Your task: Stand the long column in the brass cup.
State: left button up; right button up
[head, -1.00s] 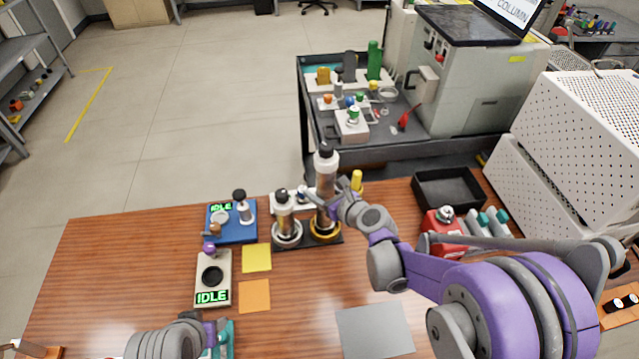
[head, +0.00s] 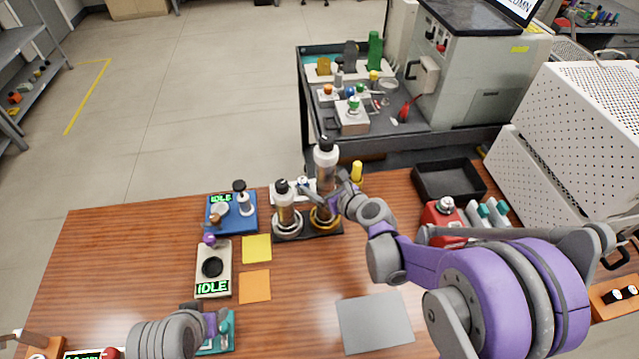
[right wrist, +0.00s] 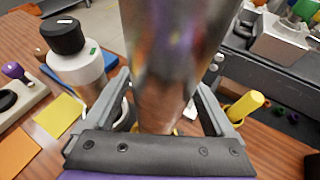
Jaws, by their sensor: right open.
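The long column (head: 326,163), a metallic tube with a black cap, stands upright with its lower end at the brass cup (head: 325,224) and appears to be inside it. My right gripper (head: 337,194) is open, with its fingers on either side of the column's lower part. In the right wrist view the column (right wrist: 172,60) rises between the open fingers (right wrist: 163,108); its foot is mostly hidden by the gripper. A shorter column (head: 284,208) stands in a silver cup (head: 287,228) to the left. My left gripper (head: 214,324) is low at the front left; its jaws are unclear.
A yellow-topped post (head: 357,172) stands close behind my right gripper. A black tray (head: 449,180) and a red device (head: 441,218) are to the right. A blue device (head: 231,222) and an idle beige device (head: 213,268) stand left. A grey mat (head: 374,322) lies bare in front.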

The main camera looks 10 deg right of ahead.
jog(key=v, duration=1.2)
jog(key=s+d+f+n+g+h, duration=0.1)
jog(key=s+n+g+h, duration=0.2)
jog(key=s+n, duration=0.7)
jog(key=s+d+f+n+g+h, duration=0.2)
jog(key=s+n, duration=0.8)
jog(key=n, duration=1)
jog(key=shift+f+n+g+h, duration=0.35)
jog(key=shift+g+h, duration=0.15)
jog(key=shift+g, duration=0.4)
